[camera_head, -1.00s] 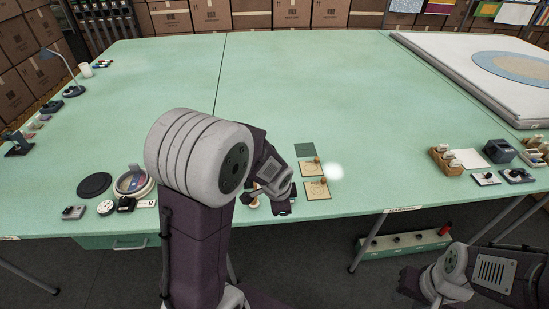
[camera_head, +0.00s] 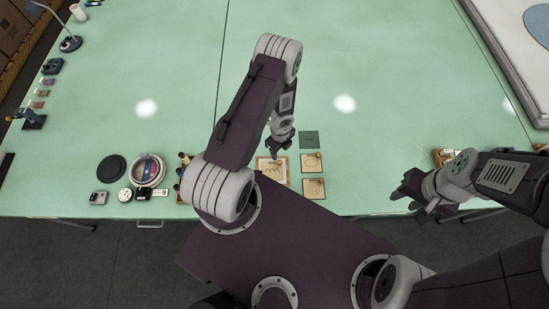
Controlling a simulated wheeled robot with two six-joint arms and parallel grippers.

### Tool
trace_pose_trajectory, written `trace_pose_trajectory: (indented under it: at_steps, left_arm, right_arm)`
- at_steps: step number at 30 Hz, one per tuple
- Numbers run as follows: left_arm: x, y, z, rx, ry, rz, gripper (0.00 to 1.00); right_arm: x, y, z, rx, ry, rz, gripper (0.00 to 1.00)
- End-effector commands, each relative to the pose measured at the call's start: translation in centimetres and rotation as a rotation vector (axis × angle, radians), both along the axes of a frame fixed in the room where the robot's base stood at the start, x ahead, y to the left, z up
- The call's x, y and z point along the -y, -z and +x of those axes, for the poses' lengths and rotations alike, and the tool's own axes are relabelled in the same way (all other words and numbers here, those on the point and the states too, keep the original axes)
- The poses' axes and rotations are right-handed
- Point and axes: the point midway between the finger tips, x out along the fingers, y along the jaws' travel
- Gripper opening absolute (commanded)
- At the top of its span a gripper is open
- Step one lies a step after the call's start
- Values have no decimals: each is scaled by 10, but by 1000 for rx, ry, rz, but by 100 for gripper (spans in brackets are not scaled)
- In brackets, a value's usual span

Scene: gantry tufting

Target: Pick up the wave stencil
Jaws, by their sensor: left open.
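The wave stencil (camera_head: 264,179) is a square tan plate with a dark wavy line on it. It lies near the table's front edge, just right of my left arm. My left gripper (camera_head: 274,157) is open and points down at the stencil's far edge. The fingers cover part of that edge, and I cannot tell whether they touch it. My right gripper (camera_head: 405,197) hangs at the table's front edge, well to the right of the stencil. Its jaw opening is not clear.
Two similar plates with knobs, an upper one (camera_head: 309,166) and a lower one (camera_head: 318,192), lie right of the wave stencil. A dark green square (camera_head: 309,140) lies beyond them. A black disc (camera_head: 111,168) and a round tin (camera_head: 148,174) are at left. The table's middle (camera_head: 400,110) is clear.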

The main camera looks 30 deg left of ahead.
Motion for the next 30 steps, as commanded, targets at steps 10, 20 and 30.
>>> trace_pose_trajectory:
  at_steps: [10, 20, 30]
  left_arm:
    - [-1, 25, 1, 2, -3, 1, 45]
    - [0, 43, 1, 3, -3, 1, 45]
    - [1, 92, -1, 3, -3, 1, 45]
  right_arm:
    - [0, 27, 0, 0, 0, 0, 36]
    - [0, 47, 0, 0, 0, 0, 36]
    - [0, 104, 0, 0, 0, 0, 36]
